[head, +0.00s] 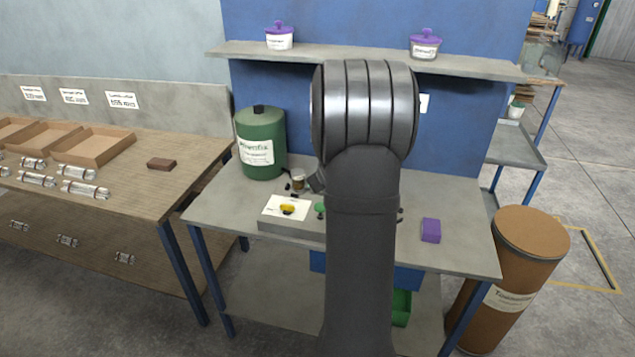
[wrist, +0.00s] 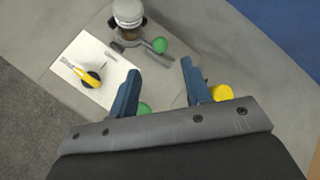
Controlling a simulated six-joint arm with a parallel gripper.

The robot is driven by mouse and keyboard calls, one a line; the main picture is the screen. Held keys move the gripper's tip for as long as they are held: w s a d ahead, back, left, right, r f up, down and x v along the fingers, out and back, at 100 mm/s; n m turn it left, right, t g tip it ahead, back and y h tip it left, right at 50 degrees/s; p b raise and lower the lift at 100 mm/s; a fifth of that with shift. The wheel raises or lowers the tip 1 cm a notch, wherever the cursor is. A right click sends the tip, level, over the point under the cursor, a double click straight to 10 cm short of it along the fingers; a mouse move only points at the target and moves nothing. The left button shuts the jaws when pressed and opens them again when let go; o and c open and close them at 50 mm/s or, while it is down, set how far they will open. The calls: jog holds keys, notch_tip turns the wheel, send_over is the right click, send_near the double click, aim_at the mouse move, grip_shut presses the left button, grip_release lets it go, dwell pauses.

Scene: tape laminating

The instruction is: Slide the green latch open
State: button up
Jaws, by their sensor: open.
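In the wrist view a green ball knob (wrist: 159,45) sits on a short grey arm beside a small clear jar with a pale top (wrist: 128,12). A second green piece (wrist: 145,109) shows partly behind my left finger. I cannot tell which green part is the latch. My gripper (wrist: 160,72) is open and empty, with two blue fingers apart; the first green knob lies just beyond the gap between their tips. In the head view a green knob (head: 320,209) shows at the left edge of my arm, which hides my gripper and much of the fixture.
A white plate with a yellow handle (head: 288,208) lies left of the green knob. A yellow round part (wrist: 222,92) is beside my right finger. A large green canister (head: 261,145) stands behind, and a purple block (head: 430,230) lies on the right.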

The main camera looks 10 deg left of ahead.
jog(key=x, duration=0.9)
jog(key=shift+w+f, duration=0.1)
jog(key=shift+f, duration=0.05)
grip_shut()
